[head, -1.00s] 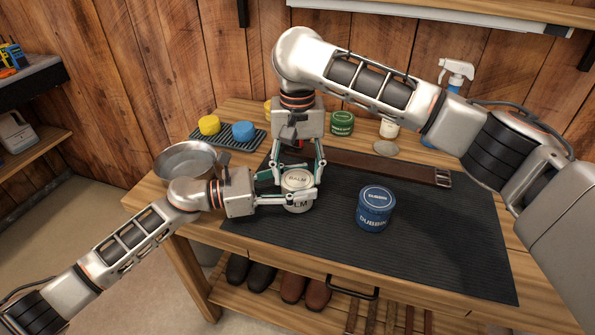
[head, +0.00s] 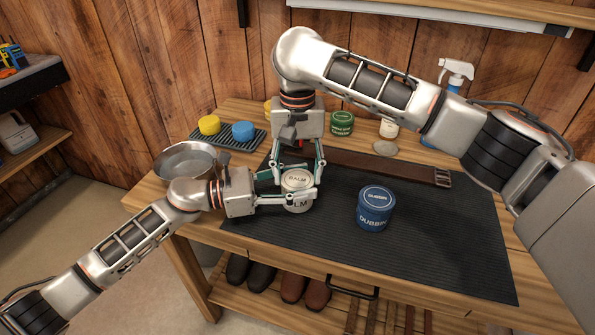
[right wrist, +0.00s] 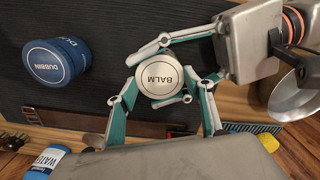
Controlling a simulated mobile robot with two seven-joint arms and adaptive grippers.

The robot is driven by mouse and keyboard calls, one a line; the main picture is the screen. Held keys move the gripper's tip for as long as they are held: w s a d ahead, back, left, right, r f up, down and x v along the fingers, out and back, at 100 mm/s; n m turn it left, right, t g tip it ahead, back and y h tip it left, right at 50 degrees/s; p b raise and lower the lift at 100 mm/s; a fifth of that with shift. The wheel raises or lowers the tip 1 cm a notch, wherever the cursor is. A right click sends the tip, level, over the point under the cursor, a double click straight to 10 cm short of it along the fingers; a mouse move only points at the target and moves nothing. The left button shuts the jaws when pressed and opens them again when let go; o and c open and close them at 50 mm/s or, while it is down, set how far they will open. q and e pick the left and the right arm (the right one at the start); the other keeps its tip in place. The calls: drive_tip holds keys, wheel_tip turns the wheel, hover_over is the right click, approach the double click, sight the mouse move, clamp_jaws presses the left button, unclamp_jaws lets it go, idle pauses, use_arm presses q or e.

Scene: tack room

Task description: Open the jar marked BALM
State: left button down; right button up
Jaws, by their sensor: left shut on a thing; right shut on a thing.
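The cream jar marked BALM (head: 297,202) stands upright on the dark mat (head: 420,240), its lid (head: 297,179) on top. In the right wrist view the round lid (right wrist: 159,77) faces the camera. My left gripper (head: 300,199) is shut on the jar's body from the left. My right gripper (head: 297,172) comes down from above and is shut on the lid, with a finger on either side. Whether the lid is loose on the jar cannot be told.
A blue DUBBIN jar (head: 375,210) stands to the right on the mat. A metal bowl (head: 187,160) is at the left, behind my left arm. The mat's right side is clear.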

sight(297, 179)
use_arm(q)
drive_tip(key=shift+w, duration=0.1)
use_arm(e)
drive_tip(key=o, duration=1.2)
drive_tip(key=shift+r, duration=2.25)
use_arm(q)
drive_tip(key=c, duration=0.9)
unclamp_jaws()
